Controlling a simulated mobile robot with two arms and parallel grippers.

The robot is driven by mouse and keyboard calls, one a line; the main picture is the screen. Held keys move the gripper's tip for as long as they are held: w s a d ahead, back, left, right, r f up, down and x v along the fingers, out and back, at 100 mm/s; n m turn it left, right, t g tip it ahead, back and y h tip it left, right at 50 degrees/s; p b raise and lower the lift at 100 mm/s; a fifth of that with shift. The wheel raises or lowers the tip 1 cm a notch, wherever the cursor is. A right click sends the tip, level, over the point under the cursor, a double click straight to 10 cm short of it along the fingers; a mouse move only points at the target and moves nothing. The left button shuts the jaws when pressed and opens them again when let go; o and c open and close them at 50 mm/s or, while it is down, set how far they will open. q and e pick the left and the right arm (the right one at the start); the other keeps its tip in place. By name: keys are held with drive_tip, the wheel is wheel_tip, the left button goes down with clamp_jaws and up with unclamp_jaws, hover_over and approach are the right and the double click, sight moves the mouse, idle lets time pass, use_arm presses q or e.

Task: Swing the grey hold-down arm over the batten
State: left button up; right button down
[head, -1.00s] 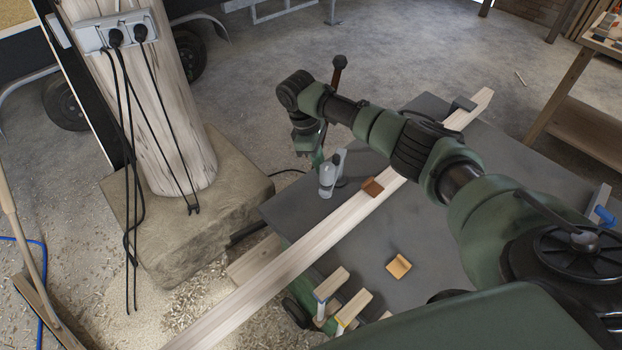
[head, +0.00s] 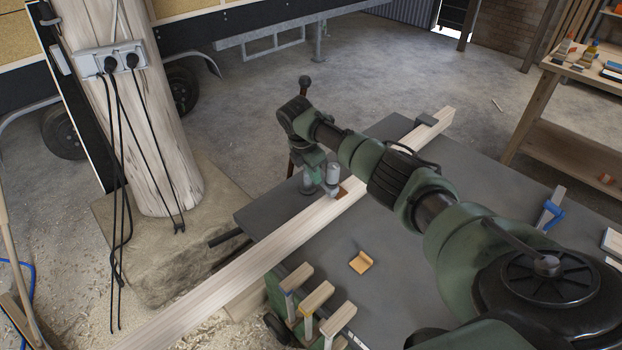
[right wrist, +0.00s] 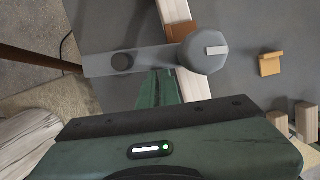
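The pale batten (head: 290,229) lies diagonally across the grey table (head: 420,235) and overhangs its front left edge. The grey hold-down arm (right wrist: 150,59) has a dark pivot knob at its left and a thick round end (right wrist: 207,53). In the right wrist view it reaches across the batten, with that end overlapping the batten and its right edge. In the head view the grey end (head: 333,173) is beside a brown block (head: 342,192) at the batten. My right gripper (right wrist: 158,73) looks shut and empty, its fingertips close beside the hold-down arm; contact is unclear. My left gripper is out of view.
An orange-yellow block (head: 361,262) lies on the table. Several clamps with wooden bars (head: 318,297) line the front edge, and a blue-handled clamp (head: 550,212) is at the right. A dark stop (head: 427,120) is near the batten's far end. A log post (head: 145,130) stands left.

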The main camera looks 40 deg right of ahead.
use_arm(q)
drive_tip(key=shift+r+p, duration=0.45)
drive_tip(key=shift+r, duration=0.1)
use_arm(e)
drive_tip(key=shift+s+d+f, duration=0.2)
drive_tip(key=shift+d, duration=0.25)
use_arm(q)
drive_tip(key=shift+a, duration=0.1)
use_arm(e)
drive_tip(key=shift+d+f, duration=0.1)
drive_tip(key=shift+f, duration=0.05)
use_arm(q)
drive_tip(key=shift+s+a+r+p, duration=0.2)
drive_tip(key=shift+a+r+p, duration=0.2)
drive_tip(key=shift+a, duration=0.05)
use_arm(e)
drive_tip(key=a+r, duration=0.6)
drive_tip(key=r, duration=0.4)
drive_tip(key=shift+a+r, duration=0.25)
drive_tip(key=shift+a, duration=0.05)
drive_tip(key=shift+d+f, duration=0.1)
